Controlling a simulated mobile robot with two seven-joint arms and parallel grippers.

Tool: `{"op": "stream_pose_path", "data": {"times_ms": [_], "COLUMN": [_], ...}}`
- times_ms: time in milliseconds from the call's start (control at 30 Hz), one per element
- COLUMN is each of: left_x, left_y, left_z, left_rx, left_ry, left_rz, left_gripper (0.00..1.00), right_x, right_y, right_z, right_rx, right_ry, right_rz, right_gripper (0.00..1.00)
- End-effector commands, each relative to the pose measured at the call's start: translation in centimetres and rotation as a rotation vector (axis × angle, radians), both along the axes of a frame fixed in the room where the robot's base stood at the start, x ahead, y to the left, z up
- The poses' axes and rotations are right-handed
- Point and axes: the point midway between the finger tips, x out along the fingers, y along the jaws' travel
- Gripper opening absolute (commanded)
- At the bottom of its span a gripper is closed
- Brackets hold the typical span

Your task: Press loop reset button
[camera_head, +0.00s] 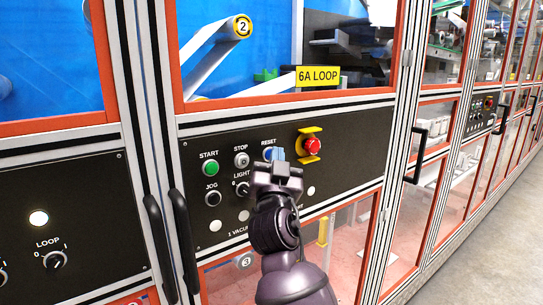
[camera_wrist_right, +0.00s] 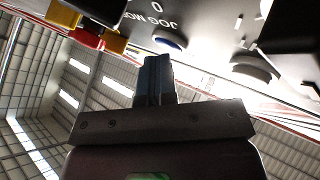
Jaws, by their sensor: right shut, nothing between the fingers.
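The blue reset button (camera_head: 268,153) is on the black control panel under the label RESET, partly hidden by my right gripper. My right gripper (camera_head: 279,156) is shut and empty, its fingertips in front of the panel at this button. In the right wrist view the closed blue-grey fingers (camera_wrist_right: 155,78) point toward the panel. A blue-rimmed round button (camera_wrist_right: 170,40) shows just beyond their tips. I cannot tell whether the tips touch the reset button. My left gripper is not in view.
A red emergency stop (camera_head: 312,146) with a yellow guard sits just right of the reset button. The green START (camera_head: 210,168), STOP (camera_head: 241,160), JOG (camera_head: 213,198) and LIGHT (camera_head: 242,188) controls are to the left. Black door handles (camera_head: 183,240) stick out at the left. Open floor lies at the right.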

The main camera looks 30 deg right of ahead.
Motion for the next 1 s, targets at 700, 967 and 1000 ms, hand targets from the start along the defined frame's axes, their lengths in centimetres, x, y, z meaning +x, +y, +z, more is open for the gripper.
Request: {"op": "stream_pose_path", "data": {"times_ms": [700, 967, 1000], "left_x": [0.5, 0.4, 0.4], "left_y": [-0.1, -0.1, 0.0], "left_z": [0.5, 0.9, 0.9], "left_rx": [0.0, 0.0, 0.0], "left_ry": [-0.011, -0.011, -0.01], "left_rz": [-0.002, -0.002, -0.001], "left_gripper": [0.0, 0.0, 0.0], "right_x": [-1.7, -3.3, -3.7], "right_y": [-0.1, -0.3, -0.3], "right_z": [-0.1, 0.0, 0.0], "right_rx": [0.0, 0.0, 0.0], "right_ry": [0.001, 0.0, -0.001], "right_rz": [0.0, 0.0, 0.0], "right_gripper": [0.0, 0.0, 0.0]}}
